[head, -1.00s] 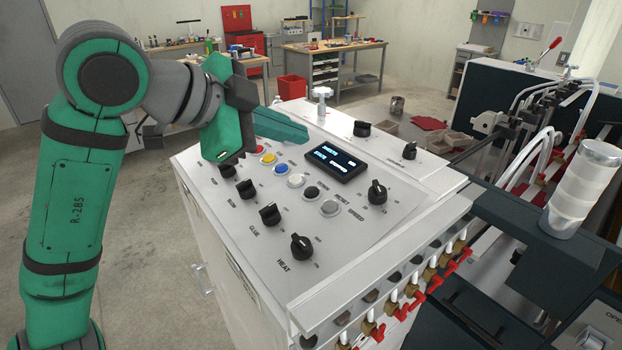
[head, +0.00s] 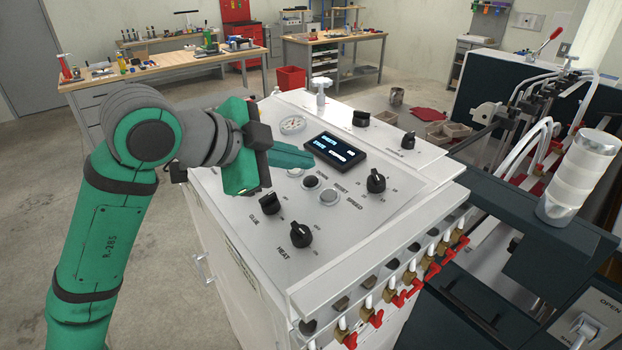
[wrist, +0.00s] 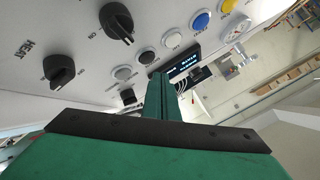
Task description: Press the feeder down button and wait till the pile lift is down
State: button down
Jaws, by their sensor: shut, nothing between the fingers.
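The sloped control panel (head: 270,235) carries a row of round buttons. A dark button (head: 312,182) has a small label that seems to read DOWN; a grey button (head: 328,197) lies nearer. In the wrist view a white button (wrist: 172,40), a blue button (wrist: 201,20) and a yellow button (wrist: 228,5) also show. My gripper (head: 308,161) is shut and empty, its green fingers pointing right above the panel, just behind the dark button. It hides part of the button row. In the wrist view my gripper (wrist: 160,78) appears clear of the buttons. I cannot make out the pile lift.
A lit display (head: 335,149), black knobs (head: 301,234) and a round gauge (head: 292,125) sit on the panel. Red-handled valves (head: 405,298) line its right edge. Workbenches and open floor lie behind.

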jog(key=shift+d+f, duration=0.1)
jog(key=shift+f, duration=0.55)
jog(key=shift+w+f, duration=0.1)
jog(key=shift+f, duration=0.1)
dwell(1.6)
jog(key=shift+d+f, duration=0.1)
jog(key=shift+f, duration=0.1)
